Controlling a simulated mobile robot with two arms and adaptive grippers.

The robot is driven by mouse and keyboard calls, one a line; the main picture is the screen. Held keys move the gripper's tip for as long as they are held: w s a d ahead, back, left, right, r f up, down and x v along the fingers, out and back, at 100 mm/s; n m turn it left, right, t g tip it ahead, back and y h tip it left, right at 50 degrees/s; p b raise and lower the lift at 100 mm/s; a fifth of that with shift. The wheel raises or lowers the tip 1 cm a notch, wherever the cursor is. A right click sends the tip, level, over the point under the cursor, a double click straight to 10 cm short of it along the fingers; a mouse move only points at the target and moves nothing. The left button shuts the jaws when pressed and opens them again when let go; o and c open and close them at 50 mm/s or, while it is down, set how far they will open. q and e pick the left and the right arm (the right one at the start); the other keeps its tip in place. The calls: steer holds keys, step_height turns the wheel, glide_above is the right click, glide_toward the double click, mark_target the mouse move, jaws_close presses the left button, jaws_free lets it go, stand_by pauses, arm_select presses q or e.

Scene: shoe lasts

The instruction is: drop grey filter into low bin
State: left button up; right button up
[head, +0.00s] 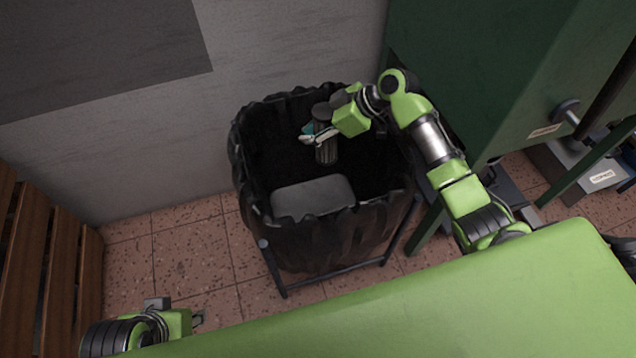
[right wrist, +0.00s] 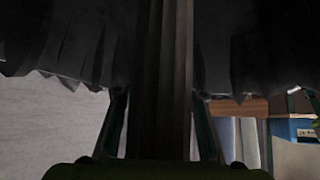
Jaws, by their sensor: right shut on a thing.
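The low bin (head: 330,235) is a black bag-lined container on a dark metal frame, standing on the tiles by the wall. My right gripper (head: 322,138) is over the bin's opening, shut on the grey filter (head: 326,152), a dark ribbed cylinder held roughly upright. The filter (right wrist: 161,80) fills the middle of the right wrist view, between the two fingers, with the black liner (right wrist: 60,40) behind it. My left gripper (head: 198,318) is low at the bottom left, far from the bin; its fingers are too small to read.
A grey flat-topped thing (head: 313,197) lies inside the bin at its near side. A green cabinet (head: 500,70) stands to the right of the bin. A wooden slatted bench (head: 40,260) is at the left. Tiled floor (head: 190,250) is clear between bench and bin.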

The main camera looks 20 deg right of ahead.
steer(key=o, duration=1.7)
steer(key=shift+c, duration=0.2)
steer(key=shift+d, duration=0.1)
steer(key=v, duration=1.2)
